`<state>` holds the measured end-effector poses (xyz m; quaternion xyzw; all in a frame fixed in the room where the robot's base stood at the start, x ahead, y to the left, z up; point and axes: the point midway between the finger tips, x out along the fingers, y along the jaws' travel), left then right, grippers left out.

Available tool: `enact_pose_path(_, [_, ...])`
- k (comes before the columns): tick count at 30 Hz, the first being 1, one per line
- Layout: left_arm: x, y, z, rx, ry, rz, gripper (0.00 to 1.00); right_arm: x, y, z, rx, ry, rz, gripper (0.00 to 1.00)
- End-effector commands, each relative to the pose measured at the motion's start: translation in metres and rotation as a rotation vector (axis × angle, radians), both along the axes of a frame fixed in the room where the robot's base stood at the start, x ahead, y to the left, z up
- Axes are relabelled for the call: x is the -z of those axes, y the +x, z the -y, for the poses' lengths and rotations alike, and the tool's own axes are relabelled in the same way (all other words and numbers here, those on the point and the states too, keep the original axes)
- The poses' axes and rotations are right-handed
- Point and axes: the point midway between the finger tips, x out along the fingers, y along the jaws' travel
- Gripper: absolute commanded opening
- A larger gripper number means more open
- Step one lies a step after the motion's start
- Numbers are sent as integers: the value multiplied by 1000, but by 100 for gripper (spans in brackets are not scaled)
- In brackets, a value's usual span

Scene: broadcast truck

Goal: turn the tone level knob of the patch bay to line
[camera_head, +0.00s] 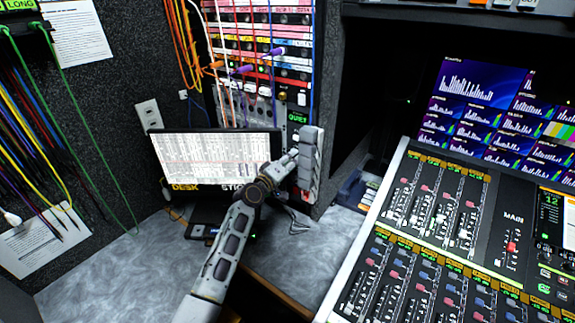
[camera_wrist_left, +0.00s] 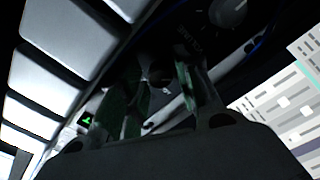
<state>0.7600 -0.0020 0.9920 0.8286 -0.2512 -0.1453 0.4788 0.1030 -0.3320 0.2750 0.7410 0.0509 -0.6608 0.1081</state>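The patch bay (camera_head: 262,75) stands upright at the back in the head view, with rows of jacks and coloured cords. My left gripper (camera_head: 291,154) is at the lower right of this rack and hides what lies behind it. In the left wrist view my left gripper (camera_wrist_left: 160,88) shows two fingers with a gap between them, close to a dark panel. A small dark round part sits between the fingers; I cannot tell whether they touch it. A grey round knob (camera_wrist_left: 228,12) with a pointer mark is at the top of that view. My right gripper is not in view.
A screen (camera_head: 217,157) stands left of the arm. A mixing console (camera_head: 440,235) fills the right. The grey desktop (camera_head: 120,275) is clear at left.

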Motion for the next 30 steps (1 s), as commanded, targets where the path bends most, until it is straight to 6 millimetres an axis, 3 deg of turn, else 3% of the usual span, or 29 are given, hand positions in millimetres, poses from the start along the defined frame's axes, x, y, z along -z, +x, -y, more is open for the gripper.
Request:
enact_pose_path(11, [1, -13, -9, 0, 1, 0, 33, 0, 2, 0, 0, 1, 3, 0])
enact_pose_path(30, [1, -66, -45, -1, 1, -1, 33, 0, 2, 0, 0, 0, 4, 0])
